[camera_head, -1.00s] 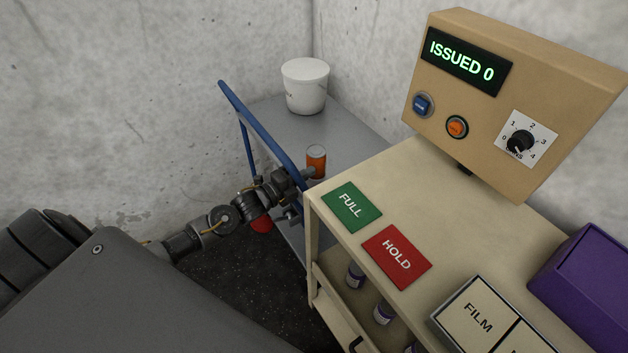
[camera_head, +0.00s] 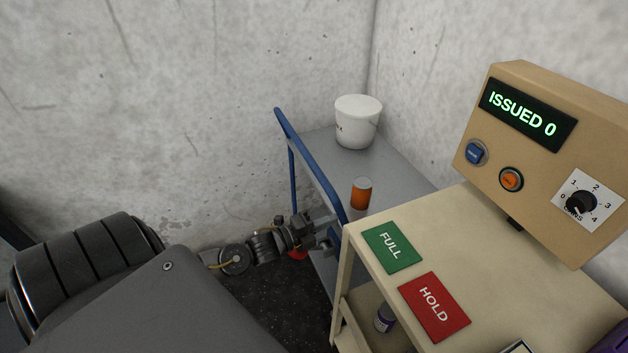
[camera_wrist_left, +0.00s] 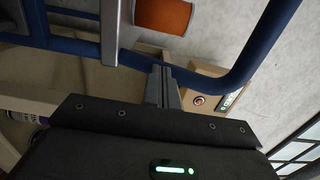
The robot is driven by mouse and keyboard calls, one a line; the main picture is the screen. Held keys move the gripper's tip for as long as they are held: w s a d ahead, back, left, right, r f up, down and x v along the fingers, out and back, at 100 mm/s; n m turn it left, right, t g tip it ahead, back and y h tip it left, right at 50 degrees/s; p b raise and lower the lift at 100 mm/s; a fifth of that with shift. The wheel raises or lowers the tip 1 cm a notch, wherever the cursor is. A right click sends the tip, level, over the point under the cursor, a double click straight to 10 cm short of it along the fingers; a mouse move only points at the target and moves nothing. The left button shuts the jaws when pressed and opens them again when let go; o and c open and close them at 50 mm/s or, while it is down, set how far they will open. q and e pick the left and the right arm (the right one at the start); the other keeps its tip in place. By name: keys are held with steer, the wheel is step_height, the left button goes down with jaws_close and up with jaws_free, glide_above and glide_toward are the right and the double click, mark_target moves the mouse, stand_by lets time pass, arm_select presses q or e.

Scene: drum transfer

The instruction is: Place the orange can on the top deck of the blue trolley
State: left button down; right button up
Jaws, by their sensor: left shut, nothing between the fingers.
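The orange can (camera_head: 360,194), with a pale top, stands upright on the grey top deck (camera_head: 398,172) of the blue-railed trolley (camera_head: 312,160), close to its near end. The can also shows at the top of the left wrist view (camera_wrist_left: 165,16). My left gripper (camera_head: 328,218) is at the trolley's near-left side by the blue rail, to the left of and slightly below the can in the picture. It is shut and empty, apart from the can. The left wrist view shows its fingers (camera_wrist_left: 137,55) beside the blue rail. My right gripper is not in view.
A white bucket (camera_head: 358,122) stands at the far end of the deck. A beige cart (camera_head: 450,235) with green FULL and red HOLD plates stands close on the right, under a control box (camera_head: 530,150) reading ISSUED 0. Concrete walls are behind. A red object (camera_head: 297,254) shows below my gripper.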

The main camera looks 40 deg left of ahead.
arm_select(q)
steer(key=v, duration=0.4)
steer(key=shift+s+a, duration=0.15)
steer(key=shift+s, duration=0.05)
